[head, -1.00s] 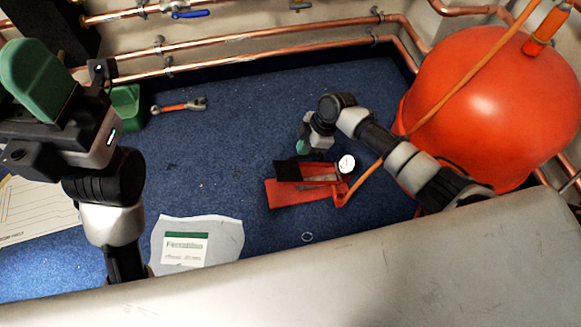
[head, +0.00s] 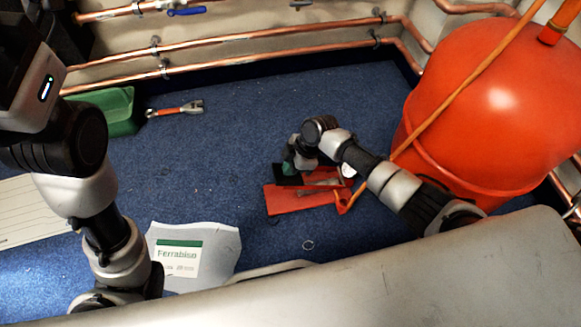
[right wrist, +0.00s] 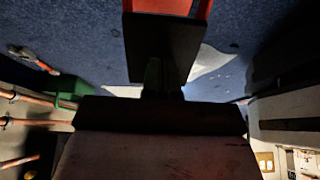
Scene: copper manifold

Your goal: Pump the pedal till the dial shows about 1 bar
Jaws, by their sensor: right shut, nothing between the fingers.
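The red foot pump (head: 287,202) lies on the blue floor in the head view. Its black pedal (head: 285,181) is at the pump's left end. My right gripper (head: 290,169) is shut and empty, with its tip at the pedal, apparently touching it from above. In the right wrist view the dark pedal pad (right wrist: 160,42) is right at the shut fingers (right wrist: 164,78). The white dial (head: 348,169) is partly hidden behind my right arm, and its reading is too small to tell. My left arm is at the left; its fingers are out of the picture.
A big red tank (head: 490,110) stands at the right, with an orange hose (head: 455,95) in front. A Ferrabiso sheet (head: 215,250) lies nearer. Copper pipes (head: 230,40) run along the wall.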

